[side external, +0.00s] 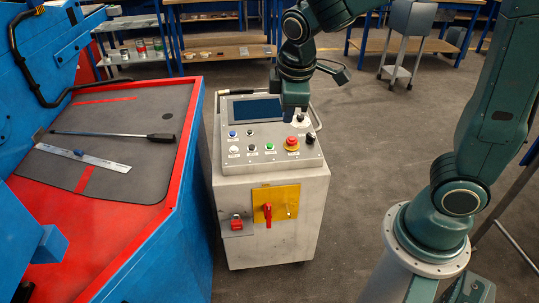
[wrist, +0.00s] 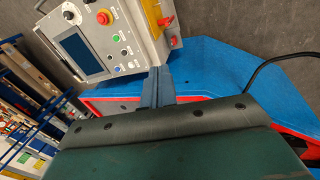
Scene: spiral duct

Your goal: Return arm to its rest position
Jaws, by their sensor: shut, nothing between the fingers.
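My gripper (side external: 295,104) hangs at the top right part of the control cabinet's panel in the side view, beside the dark screen. Its fingers are together and hold nothing. In the wrist view the blue-grey fingers (wrist: 158,75) lie side by side, pointing up toward the cabinet. My dark green arm comes down from the top of the side view. Whether the fingertips touch the panel cannot be told.
The control cabinet (side external: 271,200) has a screen (side external: 255,110), a red emergency button (side external: 292,143) and a red rotary switch (side external: 267,213). A blue and red machine (side external: 185,180) stands close on its left. Grey floor (side external: 365,140) is open to its right.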

